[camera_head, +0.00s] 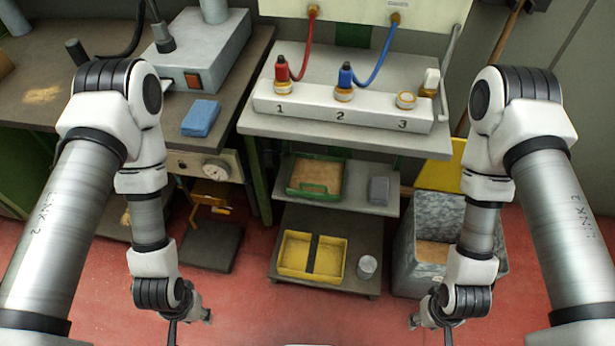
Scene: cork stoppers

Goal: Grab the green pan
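The green pan (302,194) is a shallow rectangular tray with brown, granular-looking content. It sits on the middle shelf (346,204) of the stand, under the white numbered block. My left gripper (190,320) hangs low at the bottom left, well apart from the pan. My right gripper (430,322) hangs low at the bottom right, also apart from the pan. Both grippers are small and partly hidden by their own wrists, so I cannot tell how their fingers stand.
A grey block (379,191) sits right of the pan. Below are a yellow divided tray (296,252) and a metal cup (367,266). A grey bin (408,262) stands right. The stand's top (300,133) overhangs the shelf. Red floor (250,310) in front is clear.

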